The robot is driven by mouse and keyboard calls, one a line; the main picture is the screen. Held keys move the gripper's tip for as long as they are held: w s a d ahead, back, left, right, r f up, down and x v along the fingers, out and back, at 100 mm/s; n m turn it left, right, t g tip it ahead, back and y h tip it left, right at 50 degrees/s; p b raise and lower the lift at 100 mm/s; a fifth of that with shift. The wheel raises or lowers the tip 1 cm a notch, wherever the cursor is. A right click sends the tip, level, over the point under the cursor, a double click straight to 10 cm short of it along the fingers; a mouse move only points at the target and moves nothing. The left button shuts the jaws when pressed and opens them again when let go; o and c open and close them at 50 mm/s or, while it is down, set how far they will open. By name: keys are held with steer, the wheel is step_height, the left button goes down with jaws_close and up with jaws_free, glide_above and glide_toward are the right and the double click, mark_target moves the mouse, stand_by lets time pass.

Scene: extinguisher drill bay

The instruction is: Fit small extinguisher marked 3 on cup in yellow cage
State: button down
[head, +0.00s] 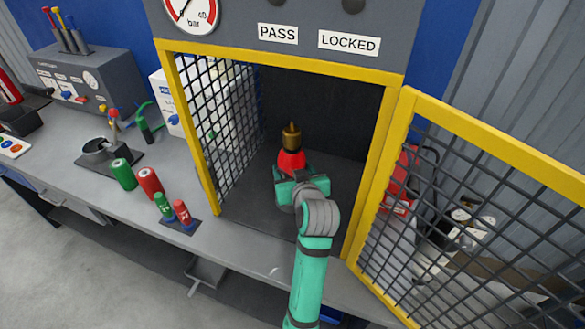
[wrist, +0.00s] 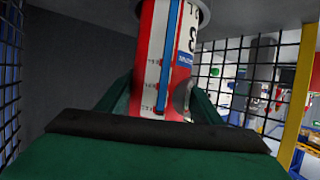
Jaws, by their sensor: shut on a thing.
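My gripper (head: 290,185) is inside the yellow cage (head: 277,60), shut on a small red extinguisher (head: 291,160). A brass-coloured fitting (head: 291,136) tops the extinguisher, and it looks roughly upright. In the wrist view the extinguisher (wrist: 170,60) stands between my green fingers, with a white label, a "3" and a printed scale.
The cage door (head: 480,200) stands open to the right, beyond my arm. Mesh (head: 215,130) closes the cage's left side.

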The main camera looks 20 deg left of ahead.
steer(key=shift+r, duration=0.25)
steer(key=shift+c, duration=2.3)
jaws_free()
steer(key=shift+d, duration=0.1)
steer(key=v, duration=1)
steer(key=shift+s, duration=0.4)
steer(key=shift+d, duration=0.2)
